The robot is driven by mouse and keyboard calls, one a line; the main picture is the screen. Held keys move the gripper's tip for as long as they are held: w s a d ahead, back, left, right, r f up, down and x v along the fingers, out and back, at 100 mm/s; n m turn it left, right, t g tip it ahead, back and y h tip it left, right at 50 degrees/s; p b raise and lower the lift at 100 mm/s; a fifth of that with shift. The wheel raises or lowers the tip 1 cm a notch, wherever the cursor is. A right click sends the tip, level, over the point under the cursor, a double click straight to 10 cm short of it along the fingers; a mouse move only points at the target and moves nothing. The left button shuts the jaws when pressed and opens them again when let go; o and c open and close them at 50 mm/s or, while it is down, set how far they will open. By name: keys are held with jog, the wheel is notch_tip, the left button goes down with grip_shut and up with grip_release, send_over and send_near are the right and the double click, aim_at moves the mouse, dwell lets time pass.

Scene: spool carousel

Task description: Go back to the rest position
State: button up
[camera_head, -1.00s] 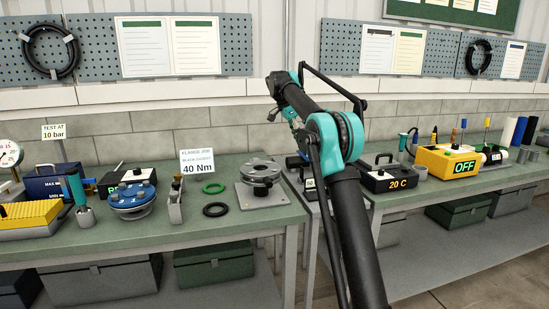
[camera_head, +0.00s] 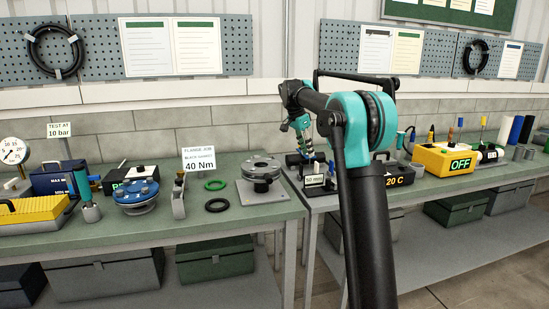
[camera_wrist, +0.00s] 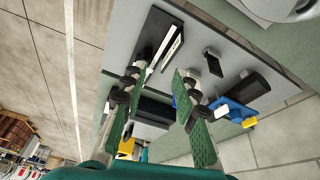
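My gripper (camera_head: 304,146) hangs fingers down from my bent arm, above the bench near the gap between the two tables. In the wrist view its two green-padded fingers (camera_wrist: 160,118) are spread apart, and I see nothing held between them. Below them in the wrist view is a grey plate with a black block with a white label (camera_wrist: 162,48), a dark cylinder (camera_wrist: 252,90) and a blue part (camera_wrist: 238,112). In the head view the small labelled block (camera_head: 315,181) stands just below the gripper. My forearm hides part of the right bench.
A flange (camera_head: 260,168) on a grey plate, a black ring (camera_head: 218,205) and a green ring (camera_head: 215,185) lie left of the gripper. The black "20 C" box (camera_head: 399,181) is partly behind my arm. A yellow "OFF" box (camera_head: 443,161) stands further right.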

jog(key=s+d+f+n+t+y, duration=0.1)
jog(key=s+f+n, duration=0.3)
jog(key=s+f, duration=0.5)
jog(key=s+d+f+n+y, duration=0.1)
jog(key=s+d+f+n, duration=0.2)
jog(key=s+f, duration=0.6)
jog(key=s+d+f+n+t+y, duration=0.1)
jog(key=s+f+n, duration=0.4)
jog(key=s, duration=2.1)
notch_tip(320, 180, down, 5)
jog(key=shift+s+d+r+t, duration=0.2)
jog(key=shift+d+t, duration=0.1)
jog(key=shift+d, duration=0.3)
